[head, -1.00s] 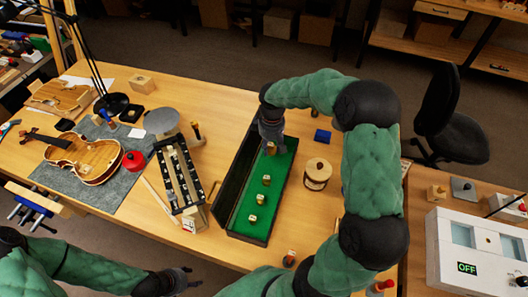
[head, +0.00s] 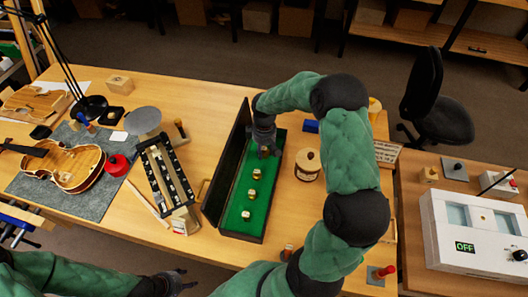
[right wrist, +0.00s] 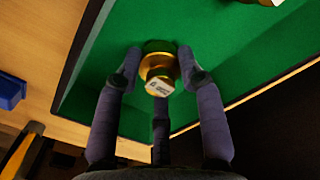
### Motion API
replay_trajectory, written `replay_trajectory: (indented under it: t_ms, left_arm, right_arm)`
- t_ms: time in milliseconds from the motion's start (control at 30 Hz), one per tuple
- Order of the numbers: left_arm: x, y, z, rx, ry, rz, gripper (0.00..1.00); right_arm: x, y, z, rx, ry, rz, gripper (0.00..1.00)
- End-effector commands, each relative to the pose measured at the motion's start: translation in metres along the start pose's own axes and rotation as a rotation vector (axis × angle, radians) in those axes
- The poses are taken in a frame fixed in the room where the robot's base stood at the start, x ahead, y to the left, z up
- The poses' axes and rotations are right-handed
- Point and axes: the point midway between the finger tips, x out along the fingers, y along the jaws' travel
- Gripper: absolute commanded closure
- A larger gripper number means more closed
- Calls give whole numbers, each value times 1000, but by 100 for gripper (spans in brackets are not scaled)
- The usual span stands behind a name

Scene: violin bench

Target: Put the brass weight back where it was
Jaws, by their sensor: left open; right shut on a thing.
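The brass weight (right wrist: 158,72) shows in the right wrist view between the fingers of my right gripper (right wrist: 160,85), which is shut on it. It has a pale labelled top and is over the green lining; I cannot tell whether it touches the lining. In the head view my right gripper (head: 264,152) reaches down into the far end of the open green-lined box (head: 235,233) and hides the weight. Three other brass weights (head: 256,174) stand in a row along the box nearer to me. My left gripper (head: 180,279) is open and empty at the lower edge.
The box's dark lid (head: 228,160) stands up along its left side. A round wooden container (head: 307,165) and a blue block (head: 311,126) are to its right. A black-railed rack (head: 165,175) and a violin (head: 70,165) lie left.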

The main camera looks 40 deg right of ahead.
Motion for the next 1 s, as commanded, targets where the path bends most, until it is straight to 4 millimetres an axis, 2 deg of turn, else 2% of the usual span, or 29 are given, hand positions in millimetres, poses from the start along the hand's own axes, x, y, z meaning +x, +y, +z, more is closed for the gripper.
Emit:
replay_trajectory:
  t_ms: [67,433,467,533,867,1000]
  left_arm:
    - [3,-1,0,0,0,0,48]
    - [4,-1,0,0,0,0,48]
    - [4,-1,0,0,0,0,48]
    - [3,-1,0,0,0,0,48]
    - [3,-1,0,0,0,0,48]
    - [-1,0,0,0,0,0,48]
  right_arm:
    - [7,1,-1,1,3,2,100]
    - [9,1,-1,1,3,2,100]
    - [10,0,0,0,2,1,58]
    - [9,0,0,0,2,1,39]
    - [9,0,0,0,2,1,38]
    - [0,1,-1,0,3,2,38]
